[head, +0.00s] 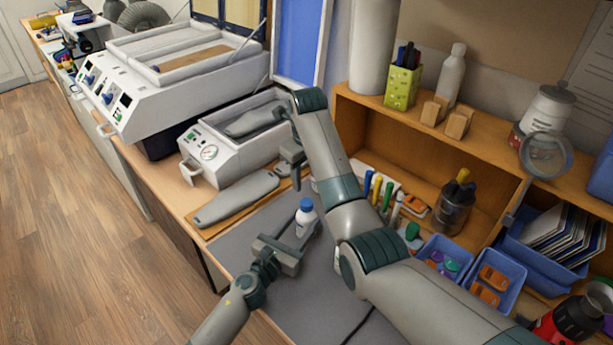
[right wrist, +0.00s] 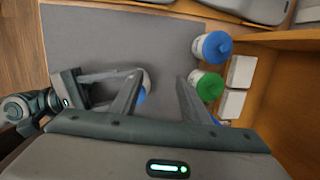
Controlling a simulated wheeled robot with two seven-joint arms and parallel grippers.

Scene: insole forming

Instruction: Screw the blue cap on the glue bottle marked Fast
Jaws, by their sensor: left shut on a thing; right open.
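A small white bottle (head: 304,229) with a blue cap (head: 306,205) on top stands upright over the grey mat in the head view. Its label is too small to read. My left gripper (head: 287,248) is shut on this bottle, low on its body. My right gripper (head: 294,172) is open, above and behind the bottle. In the right wrist view, my right gripper's fingers (right wrist: 157,95) are spread apart. The bottle and a sliver of blue cap (right wrist: 141,97) show behind the left finger, mostly hidden. I cannot tell how tightly the cap sits.
Other bottles, one blue-capped (right wrist: 212,47) and one green-capped (right wrist: 210,86), stand at the mat's right edge. A grey insole form (head: 238,198) lies left of the mat. A wooden shelf (head: 480,150) and blue bins (head: 446,258) line the right. The mat (head: 235,248) is otherwise mostly clear.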

